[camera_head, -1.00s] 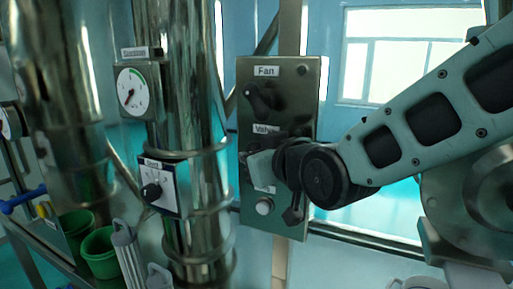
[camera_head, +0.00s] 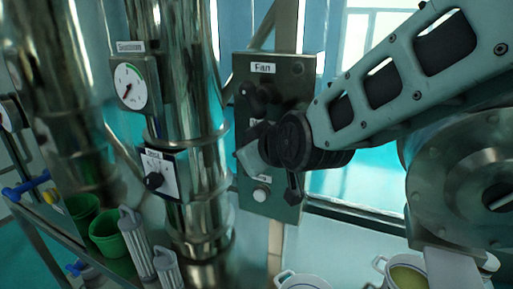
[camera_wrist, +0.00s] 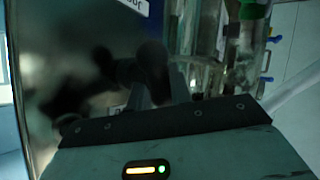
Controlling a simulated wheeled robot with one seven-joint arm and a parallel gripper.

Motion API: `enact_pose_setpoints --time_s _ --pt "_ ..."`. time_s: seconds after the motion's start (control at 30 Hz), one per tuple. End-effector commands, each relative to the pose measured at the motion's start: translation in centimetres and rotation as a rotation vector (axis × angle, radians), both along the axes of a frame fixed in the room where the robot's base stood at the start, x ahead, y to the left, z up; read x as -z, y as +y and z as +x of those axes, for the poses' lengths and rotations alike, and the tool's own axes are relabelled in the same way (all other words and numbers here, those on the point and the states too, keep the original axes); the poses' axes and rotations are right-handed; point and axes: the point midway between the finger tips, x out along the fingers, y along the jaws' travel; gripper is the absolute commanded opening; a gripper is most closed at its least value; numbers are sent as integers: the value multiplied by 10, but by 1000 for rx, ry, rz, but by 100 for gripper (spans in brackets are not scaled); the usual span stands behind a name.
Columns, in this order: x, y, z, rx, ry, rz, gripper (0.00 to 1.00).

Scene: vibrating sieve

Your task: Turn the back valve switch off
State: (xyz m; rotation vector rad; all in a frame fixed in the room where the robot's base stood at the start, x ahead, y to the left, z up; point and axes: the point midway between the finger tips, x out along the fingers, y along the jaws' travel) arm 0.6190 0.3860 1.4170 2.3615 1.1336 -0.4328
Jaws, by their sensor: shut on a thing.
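The grey metal control panel (camera_head: 288,80) carries a "Fan" label at its top and a black fan knob (camera_head: 257,98) below it. My gripper (camera_head: 250,155) is at the panel's middle, below the fan knob, where the valve switch sits. It is shut on the valve switch, which my gripper and wrist hide in the head view. The valve label is mostly covered too. In the wrist view a dark, blurred knob shape (camera_wrist: 152,65) shows at my fingertips, against the dark shiny panel; its exact angle cannot be told.
A white round button (camera_head: 261,195) is low on the panel. Left of it stand shiny steel pipes (camera_head: 185,80), a round gauge (camera_head: 129,86) and a small knob box (camera_head: 160,176). Green cups (camera_head: 107,234) are at lower left, pots (camera_head: 303,281) at lower right.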

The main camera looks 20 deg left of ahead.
Motion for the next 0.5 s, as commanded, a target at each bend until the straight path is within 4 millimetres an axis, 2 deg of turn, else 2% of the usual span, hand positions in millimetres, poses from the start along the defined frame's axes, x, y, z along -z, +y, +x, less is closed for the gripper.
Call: enact_pose_setpoints --time_s 0.1,0.13,0.17,0.2,0.5 --pt "0 0 0 -1 -1 0 0" --pt "0 0 0 -1 -1 0 29" --pt "0 0 0 -1 -1 0 37" --pt "0 0 0 -1 -1 0 41" --pt "-1 -1 -1 0 -1 1 41"
